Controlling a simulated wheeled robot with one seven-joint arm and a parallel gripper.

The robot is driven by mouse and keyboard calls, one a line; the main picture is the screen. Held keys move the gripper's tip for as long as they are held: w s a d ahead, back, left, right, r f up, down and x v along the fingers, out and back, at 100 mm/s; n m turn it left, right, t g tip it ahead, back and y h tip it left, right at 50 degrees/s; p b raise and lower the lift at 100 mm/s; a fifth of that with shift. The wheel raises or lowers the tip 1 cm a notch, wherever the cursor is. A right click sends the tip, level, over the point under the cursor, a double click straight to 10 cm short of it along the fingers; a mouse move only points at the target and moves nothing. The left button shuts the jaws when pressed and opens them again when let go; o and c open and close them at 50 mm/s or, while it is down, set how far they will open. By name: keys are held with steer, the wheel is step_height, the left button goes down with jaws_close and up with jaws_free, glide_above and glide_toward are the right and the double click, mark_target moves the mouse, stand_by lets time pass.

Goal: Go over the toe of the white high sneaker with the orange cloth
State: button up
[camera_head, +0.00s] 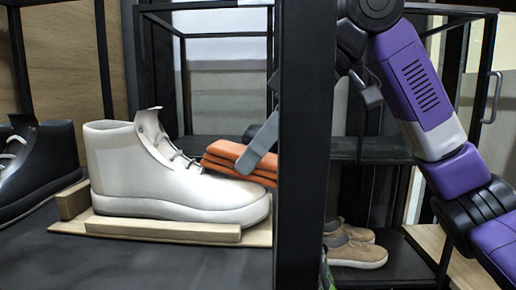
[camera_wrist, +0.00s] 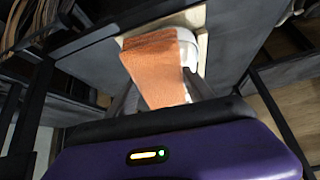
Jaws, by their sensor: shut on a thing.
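The white high sneaker (camera_head: 165,170) sits in a light wooden holder (camera_head: 160,230) on a dark shelf, toe to the right in the head view. My gripper (camera_head: 262,150) is shut on the folded orange cloth (camera_head: 228,152), at the top of the toe end. The cloth lies over or just above the toe; I cannot tell whether it touches. In the wrist view the cloth (camera_wrist: 155,68) extends out between the fingers and covers much of the sneaker (camera_wrist: 186,50). A black post hides part of my gripper and the very tip of the toe in the head view.
A black upright post (camera_head: 306,150) stands right in front of my arm. A dark sneaker (camera_head: 35,165) is at the far left. Tan shoes (camera_head: 355,250) sit on a lower level at the right. Black rack frames stand behind.

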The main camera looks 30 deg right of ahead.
steer(key=shift+s+a, duration=0.55)
steer(key=shift+s, duration=0.3)
steer(key=shift+s+a, duration=0.6)
steer(key=shift+s, duration=0.2)
steer(key=shift+s+a, duration=0.55)
steer(key=shift+s, duration=0.3)
steer(key=shift+w+d, duration=0.75)
steer(key=shift+w, duration=0.35)
steer(key=shift+w+d, duration=0.75)
steer(key=shift+w, duration=0.35)
steer(key=shift+w+d, duration=0.4)
steer(key=shift+w, duration=0.2)
steer(key=shift+w+d, duration=0.4)
steer(key=shift+w, duration=0.2)
steer(key=shift+f, duration=0.2)
steer(key=shift+s+a+r, duration=0.1)
steer(key=shift+s+a, duration=0.65)
steer(key=shift+s, duration=0.4)
steer(key=shift+s+a, duration=0.8)
steer(key=shift+s, duration=0.3)
steer(key=shift+s+a+r, duration=0.1)
steer(key=shift+s+a, duration=0.65)
steer(key=shift+s, duration=0.4)
